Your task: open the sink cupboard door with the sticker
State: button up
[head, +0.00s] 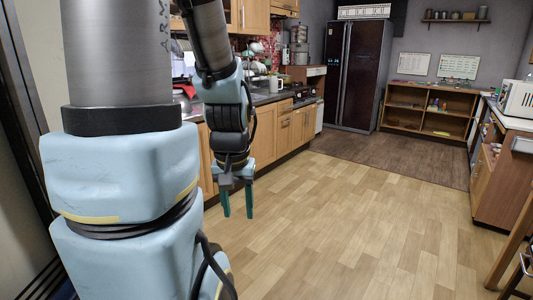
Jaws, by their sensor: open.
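My gripper (237,201) hangs in the left middle of the head view with its two teal fingers pointing down and apart. It is open and empty, in front of the lower cupboards and above the wooden floor. Wooden cupboard doors (264,139) run along the left counter behind my arm. I see no sticker on the doors in view. My arm hides the nearer part of the counter, so I cannot tell which door is the sink cupboard's.
A dark fridge (353,75) stands at the back, with a low open shelf (428,107) to its right. A counter with a white microwave (518,98) is at the right. The floor (340,215) between is clear. A stool (520,275) shows at the lower right edge.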

aim_at(263, 148)
jog(key=i+z, duration=0.15)
jog(key=i, duration=1.9)
jog(key=i+u, duration=0.25)
jog(key=i, duration=0.25)
jog(key=i+l+u, duration=0.3)
jog(key=i, duration=0.15)
jog(key=i+l+u, duration=0.25)
jog(key=i, duration=0.2)
jog(key=i+l+u, duration=0.3)
jog(key=i+l, duration=0.05)
jog(key=i, duration=0.1)
